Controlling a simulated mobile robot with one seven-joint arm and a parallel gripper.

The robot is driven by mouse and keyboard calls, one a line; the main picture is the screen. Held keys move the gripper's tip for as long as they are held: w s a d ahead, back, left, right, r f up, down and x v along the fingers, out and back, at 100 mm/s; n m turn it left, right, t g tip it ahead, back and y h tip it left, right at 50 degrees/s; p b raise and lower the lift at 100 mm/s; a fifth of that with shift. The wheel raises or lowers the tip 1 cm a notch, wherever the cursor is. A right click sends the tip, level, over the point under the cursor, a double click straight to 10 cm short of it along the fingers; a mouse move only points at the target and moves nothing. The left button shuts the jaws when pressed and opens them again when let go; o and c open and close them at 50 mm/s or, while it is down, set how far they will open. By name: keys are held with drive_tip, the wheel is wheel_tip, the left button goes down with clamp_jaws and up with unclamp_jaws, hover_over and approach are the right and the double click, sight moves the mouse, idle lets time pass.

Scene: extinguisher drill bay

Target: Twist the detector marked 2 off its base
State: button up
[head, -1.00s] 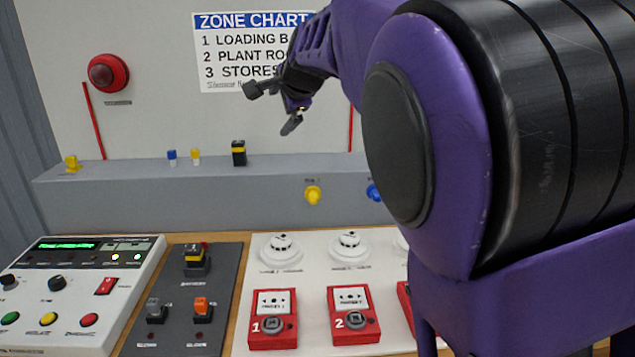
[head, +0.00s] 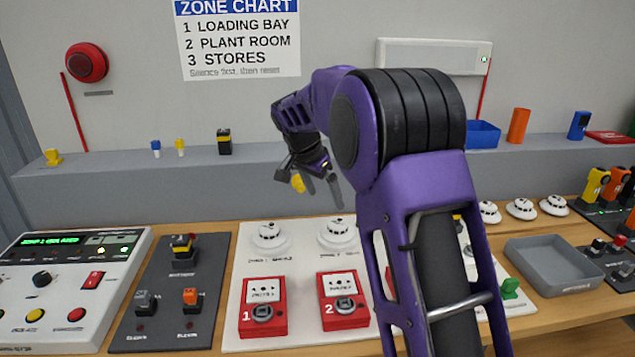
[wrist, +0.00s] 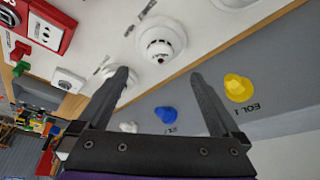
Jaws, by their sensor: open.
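The detector marked 2 (head: 337,233) is a round white dome on the white panel (head: 300,262), behind the red call point 2 (head: 345,300); its own label is too small to read. It appears seated on its base. In the wrist view, that detector (wrist: 160,40) is near the upper middle, beyond the fingertips. My gripper (head: 320,190) is open and empty, above and behind the detector, in front of the grey ledge. The wrist view shows both fingers of my gripper (wrist: 160,76) spread, not touching the detector.
Detector 1 (head: 270,236) stands to the left; a third detector (wrist: 116,88) is partly behind a finger. Yellow (wrist: 238,88) and blue (wrist: 166,114) knobs are on the ledge face (wrist: 285,105). A grey tray (head: 560,262) and spare white detectors (head: 521,208) lie right.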

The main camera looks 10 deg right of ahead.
sight(335, 224)
drive_tip(key=x, duration=1.2)
drive_tip(key=shift+a, duration=0.1)
drive_tip(key=c, duration=1.5)
drive_tip(key=shift+b, duration=0.4)
drive_tip(key=shift+c, duration=0.2)
